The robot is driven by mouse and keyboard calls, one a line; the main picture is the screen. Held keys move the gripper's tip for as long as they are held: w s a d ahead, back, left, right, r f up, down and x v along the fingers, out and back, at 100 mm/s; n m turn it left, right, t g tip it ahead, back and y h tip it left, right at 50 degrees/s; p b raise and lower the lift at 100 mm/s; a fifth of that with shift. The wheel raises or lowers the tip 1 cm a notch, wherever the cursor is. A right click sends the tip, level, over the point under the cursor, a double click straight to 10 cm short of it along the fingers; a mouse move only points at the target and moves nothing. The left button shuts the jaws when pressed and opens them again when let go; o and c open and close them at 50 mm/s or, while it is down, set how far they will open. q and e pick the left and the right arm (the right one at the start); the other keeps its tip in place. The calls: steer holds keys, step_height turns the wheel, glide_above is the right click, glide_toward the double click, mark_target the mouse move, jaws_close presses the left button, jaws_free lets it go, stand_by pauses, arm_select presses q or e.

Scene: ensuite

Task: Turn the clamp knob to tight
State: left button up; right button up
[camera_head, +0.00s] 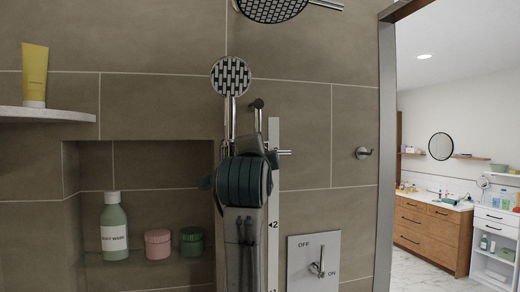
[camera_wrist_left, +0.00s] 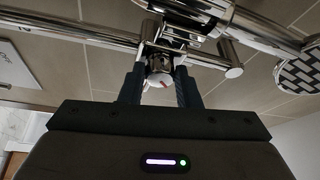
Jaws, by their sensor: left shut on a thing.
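The clamp knob (camera_wrist_left: 160,78) shows in the wrist view as a small chrome piece with a pale face and a red mark. It sits on a chrome clamp assembly (camera_wrist_left: 190,35) on the rail. The two dark fingers of my left gripper (camera_wrist_left: 160,86) stand on either side of the knob and are shut on it. In the head view my left gripper (camera_head: 245,178) covers the clamp and knob on the shower rail. The round hand shower (camera_head: 231,77) hangs just above it. My right gripper is not in view.
A white scale strip (camera_head: 274,205) runs beside the rail. An ON/OFF lever plate (camera_head: 301,258) is at lower right and a hook (camera_head: 363,153) at right. A niche at left holds body wash (camera_head: 114,232), a pink jar (camera_head: 158,244) and a green jar (camera_head: 191,242).

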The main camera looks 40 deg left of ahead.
arm_select(q)
steer(key=shift+r+m, duration=0.1)
steer(key=shift+m, duration=0.3)
steer(key=o, duration=1)
steer(key=shift+c, duration=0.2)
steer(key=b+v, duration=0.4)
steer(key=v, duration=0.6)
steer(key=shift+s, duration=0.4)
steer(key=shift+d, duration=0.1)
